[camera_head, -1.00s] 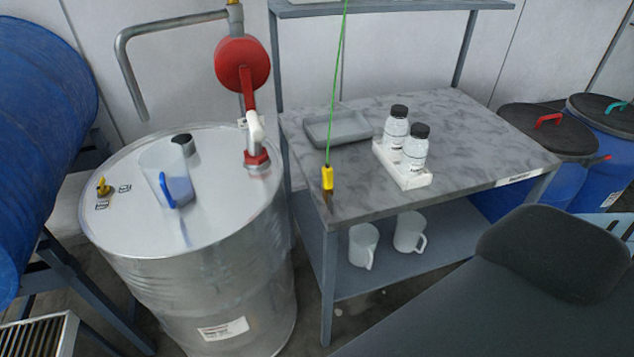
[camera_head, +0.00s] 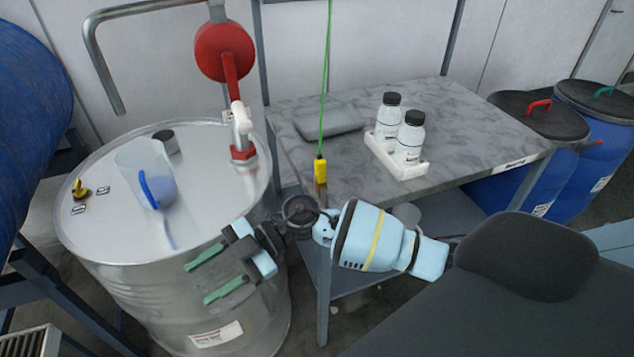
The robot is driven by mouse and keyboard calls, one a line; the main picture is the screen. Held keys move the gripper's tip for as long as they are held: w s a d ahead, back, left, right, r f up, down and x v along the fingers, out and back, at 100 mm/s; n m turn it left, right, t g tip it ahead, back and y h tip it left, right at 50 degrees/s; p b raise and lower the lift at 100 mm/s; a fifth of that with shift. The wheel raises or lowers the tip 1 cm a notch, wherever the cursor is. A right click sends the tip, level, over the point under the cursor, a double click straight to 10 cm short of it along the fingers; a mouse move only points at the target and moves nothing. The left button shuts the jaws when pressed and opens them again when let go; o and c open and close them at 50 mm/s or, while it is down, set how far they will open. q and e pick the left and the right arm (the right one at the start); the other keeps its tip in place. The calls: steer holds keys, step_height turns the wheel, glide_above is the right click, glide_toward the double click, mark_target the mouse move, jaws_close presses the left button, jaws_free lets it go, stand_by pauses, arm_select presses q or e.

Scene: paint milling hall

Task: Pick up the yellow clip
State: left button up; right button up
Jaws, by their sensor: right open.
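The yellow clip (camera_head: 320,168) hangs upright at the end of a green cord (camera_head: 326,80). It shows at the table's front left corner, with a brownish lower part. Whether it touches the table I cannot tell. My right gripper (camera_head: 198,284) is open and empty in front of the metal drum (camera_head: 120,235), its green-tipped fingers pointing left. It is below and left of the clip in the picture, well apart from it. My right arm comes in from the right, passing just below the clip. My left gripper is out of view.
On the drum stand a clear jug with a blue handle (camera_head: 158,190), a yellow fitting (camera_head: 80,190) and a red pump (camera_head: 224,52). The grey marble table (camera_head: 455,120) holds a grey tray (camera_head: 328,125) and two white bottles (camera_head: 409,140) in a white holder. Blue barrels (camera_head: 590,150) stand right.

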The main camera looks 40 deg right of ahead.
steer(key=w+d+g+h, duration=0.1)
steer(key=w+d+h, duration=0.55)
steer(key=d, duration=0.25)
step_height(320, 180, up, 10)
steer(key=m+t+h+b, duration=0.1)
steer(key=m+h, duration=0.6)
steer(key=h, duration=0.3)
glide_above(319, 169)
steer(key=w+d, duration=0.1)
steer(key=shift+w, duration=0.2)
steer(key=shift+f, duration=1.35)
steer(key=shift+s+a+f, duration=0.1)
steer(key=shift+s+f, duration=0.05)
steer(key=shift+f, duration=2.45)
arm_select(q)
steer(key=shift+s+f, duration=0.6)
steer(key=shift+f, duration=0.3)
arm_select(e)
steer(key=c, duration=0.9)
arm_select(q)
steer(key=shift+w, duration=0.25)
arm_select(e)
jaws_close()
